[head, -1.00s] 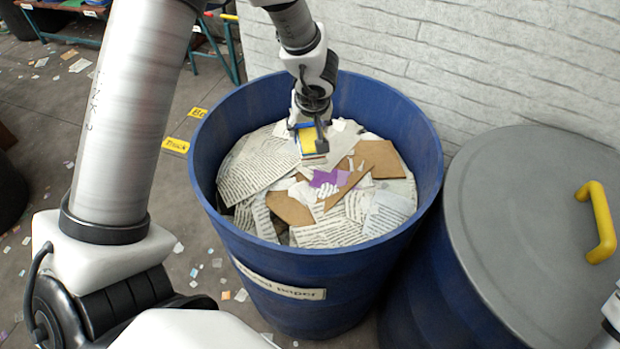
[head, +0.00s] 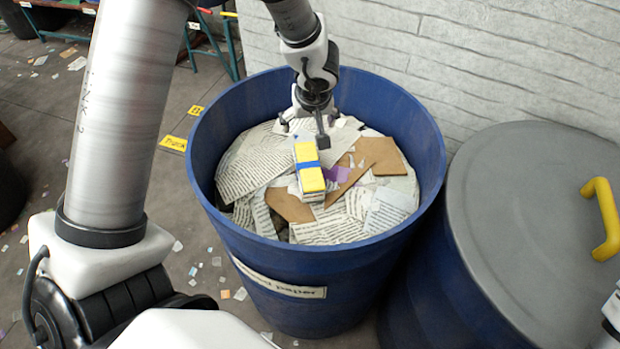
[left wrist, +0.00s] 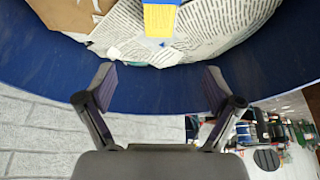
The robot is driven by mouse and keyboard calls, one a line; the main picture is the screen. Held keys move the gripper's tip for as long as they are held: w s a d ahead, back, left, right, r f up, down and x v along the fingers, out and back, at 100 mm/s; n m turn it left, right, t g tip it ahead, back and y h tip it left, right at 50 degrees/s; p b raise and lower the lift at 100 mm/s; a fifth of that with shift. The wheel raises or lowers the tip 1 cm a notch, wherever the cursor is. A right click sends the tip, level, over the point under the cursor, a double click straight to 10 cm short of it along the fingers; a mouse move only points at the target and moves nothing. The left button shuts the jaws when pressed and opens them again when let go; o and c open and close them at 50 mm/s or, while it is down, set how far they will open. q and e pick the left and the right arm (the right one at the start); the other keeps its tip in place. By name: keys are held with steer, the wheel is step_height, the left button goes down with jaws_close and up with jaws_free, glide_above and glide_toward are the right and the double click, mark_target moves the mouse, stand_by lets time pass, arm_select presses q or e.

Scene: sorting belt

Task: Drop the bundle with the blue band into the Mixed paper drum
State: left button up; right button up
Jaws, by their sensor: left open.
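The yellow bundle with the blue band (head: 309,172) is inside the open blue drum (head: 205,205), whose partly visible label ends in "paper". It is at the paper heap, below and clear of my left gripper (head: 303,130). In the left wrist view the bundle (left wrist: 159,18) shows at the top, beyond the fingers. My left gripper (left wrist: 158,88) is open and empty, with the drum's blue wall behind its fingers. In the head view the gripper is over the far part of the drum's opening. My right gripper cannot be made out.
A second blue drum with a grey lid (head: 530,200) and yellow handle (head: 603,218) stands close on the right. A white brick wall (head: 480,60) is behind. Paper scraps lie on the floor at left, with yellow floor labels (head: 173,143) beside the drum.

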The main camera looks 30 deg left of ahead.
arm_select(q)
steer(key=v, duration=1)
steer(key=shift+r, duration=0.35)
steer(key=shift+s+d, duration=0.1)
steer(key=shift+s, duration=0.05)
